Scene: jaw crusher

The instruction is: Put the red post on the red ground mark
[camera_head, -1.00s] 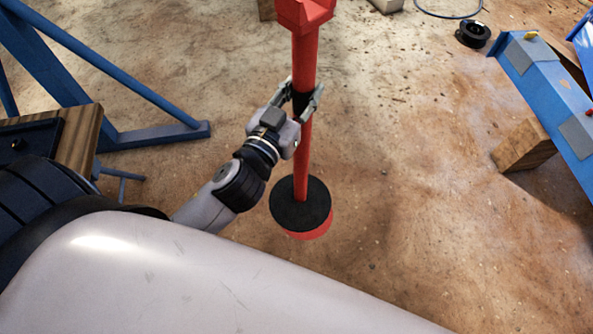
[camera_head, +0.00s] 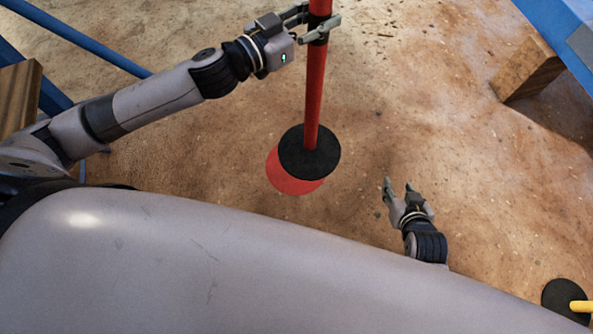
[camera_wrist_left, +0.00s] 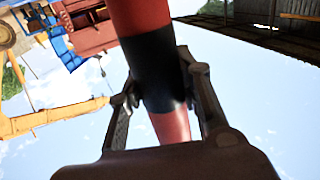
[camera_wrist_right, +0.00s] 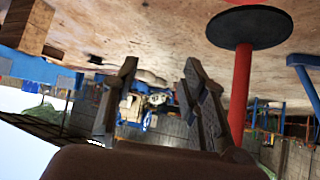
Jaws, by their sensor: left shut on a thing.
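The red post (camera_head: 315,95) stands upright on its black round base (camera_head: 309,152). My left gripper (camera_head: 318,28) is shut on the post's black band, which also shows between the fingers in the left wrist view (camera_wrist_left: 155,75). The red ground mark (camera_head: 288,178) is partly hidden by the base and shows at its lower left, so the base is off-centre to the upper right. I cannot tell whether the base touches the ground. My right gripper (camera_head: 398,187) is open and empty, right of the base. In the right wrist view the post (camera_wrist_right: 240,90) hangs upside down.
A blue beam (camera_head: 560,25) on a wooden block (camera_head: 526,70) stands at the upper right. A black base with a yellow post (camera_head: 580,306) shows at the lower right. Blue frame bars (camera_head: 75,40) and a wooden piece (camera_head: 18,95) are at the left. Ground around the mark is bare.

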